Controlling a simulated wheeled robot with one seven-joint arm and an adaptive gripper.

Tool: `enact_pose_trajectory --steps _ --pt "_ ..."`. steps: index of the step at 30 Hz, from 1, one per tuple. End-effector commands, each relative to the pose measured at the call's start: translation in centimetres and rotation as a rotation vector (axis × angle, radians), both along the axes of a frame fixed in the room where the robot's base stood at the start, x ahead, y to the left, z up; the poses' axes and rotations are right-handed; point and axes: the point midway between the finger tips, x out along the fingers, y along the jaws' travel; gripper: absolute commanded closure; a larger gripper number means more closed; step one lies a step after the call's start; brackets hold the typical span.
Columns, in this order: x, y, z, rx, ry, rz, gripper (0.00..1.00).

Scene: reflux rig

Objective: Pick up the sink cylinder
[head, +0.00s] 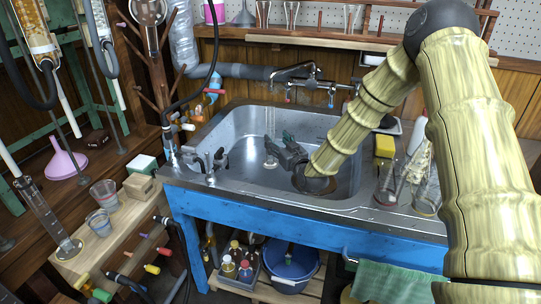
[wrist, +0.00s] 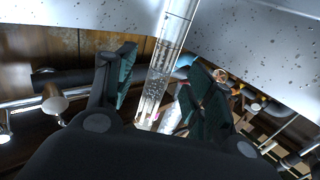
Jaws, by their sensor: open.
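The sink cylinder (head: 270,137) is a slim clear glass cylinder standing in the metal sink, towards the back and middle of the basin. My gripper (head: 280,148) reaches down into the basin from the right, its fingers just right of the cylinder in the head view. In the wrist view my gripper (wrist: 163,78) is open, with dark green pads on both fingers. The clear cylinder (wrist: 172,50) shows between the two fingers there, with graduation marks on it. No contact with either finger is visible. How deep it sits between the pads is hard to tell.
The sink's rim (head: 345,206) and walls surround my gripper. Faucet pipes (head: 300,80) run along the back. Glass flasks (head: 425,195) and a yellow sponge (head: 385,146) stand on the right drainboard. The basin's left side is clear.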

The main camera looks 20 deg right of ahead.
Motion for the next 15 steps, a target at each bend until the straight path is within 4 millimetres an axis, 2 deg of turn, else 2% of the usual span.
enact_pose_trajectory --steps 9,15 --pt "3.6 0.9 0.2 -0.001 -0.001 0.001 0.47" --pt "5.1 1.2 0.2 0.000 0.000 0.001 0.47"
